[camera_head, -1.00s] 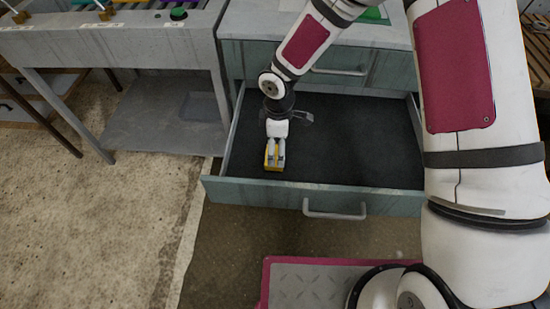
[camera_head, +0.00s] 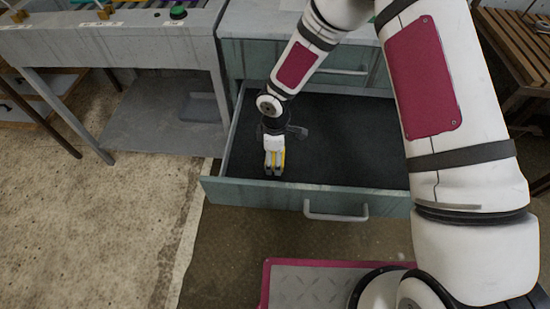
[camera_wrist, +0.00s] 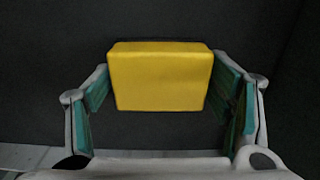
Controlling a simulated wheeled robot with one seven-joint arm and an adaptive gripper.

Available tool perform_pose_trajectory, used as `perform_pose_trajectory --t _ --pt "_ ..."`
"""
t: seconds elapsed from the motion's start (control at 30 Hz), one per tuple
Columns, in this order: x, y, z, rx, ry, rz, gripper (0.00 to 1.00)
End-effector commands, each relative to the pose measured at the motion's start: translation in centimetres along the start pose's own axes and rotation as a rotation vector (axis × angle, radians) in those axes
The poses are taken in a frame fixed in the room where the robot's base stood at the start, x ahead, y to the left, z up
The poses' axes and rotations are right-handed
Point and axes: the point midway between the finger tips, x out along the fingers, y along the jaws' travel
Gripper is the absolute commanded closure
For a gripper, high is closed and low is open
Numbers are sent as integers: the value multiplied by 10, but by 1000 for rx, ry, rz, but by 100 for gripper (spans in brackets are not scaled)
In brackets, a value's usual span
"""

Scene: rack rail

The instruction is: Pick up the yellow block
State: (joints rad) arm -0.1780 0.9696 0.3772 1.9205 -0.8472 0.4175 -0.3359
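The yellow block (camera_wrist: 160,78) lies in the open drawer and fills the middle of the wrist view. My gripper (camera_head: 274,171) reaches down into the drawer near its front left corner. In the wrist view, my gripper's teal finger pads (camera_wrist: 163,92) stand open on the left and right of the block, close to its side edges. I cannot tell whether they touch it. In the head view, the block (camera_head: 281,158) is mostly hidden by my fingers, with only bits of yellow showing.
The drawer (camera_head: 290,193) has a dark floor that is clear to the right of my gripper. Its front panel and handle (camera_head: 335,217) lie close in front of my gripper. A grey table (camera_head: 105,48) stands left of the cabinet. A wooden slatted bench (camera_head: 515,45) is at the right.

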Motion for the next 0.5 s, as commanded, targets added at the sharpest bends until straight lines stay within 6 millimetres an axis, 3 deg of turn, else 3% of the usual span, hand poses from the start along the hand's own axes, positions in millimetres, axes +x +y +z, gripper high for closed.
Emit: perform_pose_trajectory --t 0.03,0.1,0.13,0.5 --pt "0 0 0 0 0 0 47" --pt "0 0 0 0 0 0 63" --pt "0 0 0 0 0 0 65" --pt "-8 1 0 1 1 2 65"
